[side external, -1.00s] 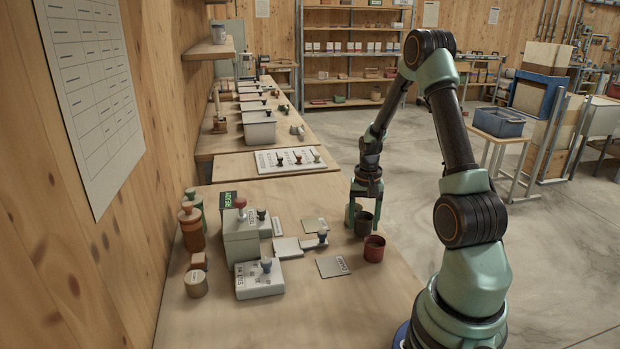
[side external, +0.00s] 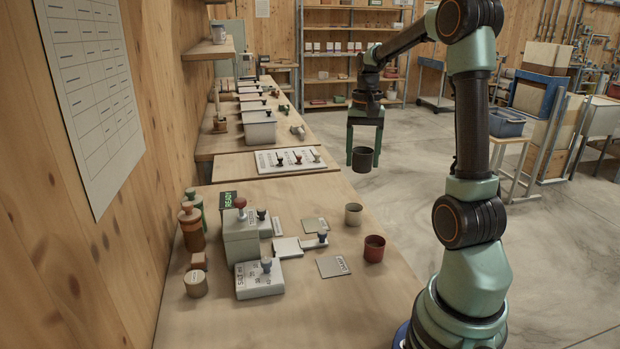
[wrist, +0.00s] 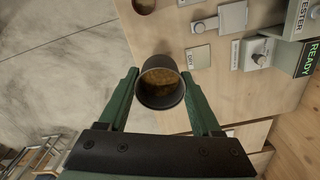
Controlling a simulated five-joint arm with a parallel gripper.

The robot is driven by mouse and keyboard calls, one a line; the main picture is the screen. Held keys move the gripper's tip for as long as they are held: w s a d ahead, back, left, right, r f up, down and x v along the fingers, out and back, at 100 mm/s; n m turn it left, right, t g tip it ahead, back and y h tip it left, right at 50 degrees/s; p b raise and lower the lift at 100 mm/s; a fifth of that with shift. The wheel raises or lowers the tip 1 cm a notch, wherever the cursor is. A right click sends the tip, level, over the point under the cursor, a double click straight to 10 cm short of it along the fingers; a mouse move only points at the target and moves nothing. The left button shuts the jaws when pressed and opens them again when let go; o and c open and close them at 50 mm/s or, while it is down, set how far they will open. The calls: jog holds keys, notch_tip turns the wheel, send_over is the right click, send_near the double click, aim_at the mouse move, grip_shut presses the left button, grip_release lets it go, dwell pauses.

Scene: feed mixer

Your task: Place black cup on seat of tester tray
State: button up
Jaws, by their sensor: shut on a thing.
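The black cup (side external: 363,160) is held upright between the fingers of my gripper (side external: 364,148), raised above the bench's right edge. In the wrist view the cup (wrist: 161,101) sits between both green fingers (wrist: 160,76), with brownish contents inside. The tester (side external: 240,238) is a grey box with a red knob on the bench, left of and below my gripper. In the wrist view the tray (wrist: 233,17) is at the top.
A beige cup (side external: 353,214) and a red cup (side external: 374,248) stand near the bench's right edge. Flat grey plates (side external: 333,266) lie nearby.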

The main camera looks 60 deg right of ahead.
jog(key=w+a, duration=0.7)
jog(key=w, duration=0.1)
send_over(287, 246)
jog(key=shift+m, duration=0.3)
notch_tip(287, 246, down, 19)
jog(key=shift+s+r, duration=0.1)
jog(key=shift+f, duration=0.2)
jog(key=o, duration=1.4)
jog(key=shift+c, duration=0.2)
jog(key=shift+r, duration=0.1)
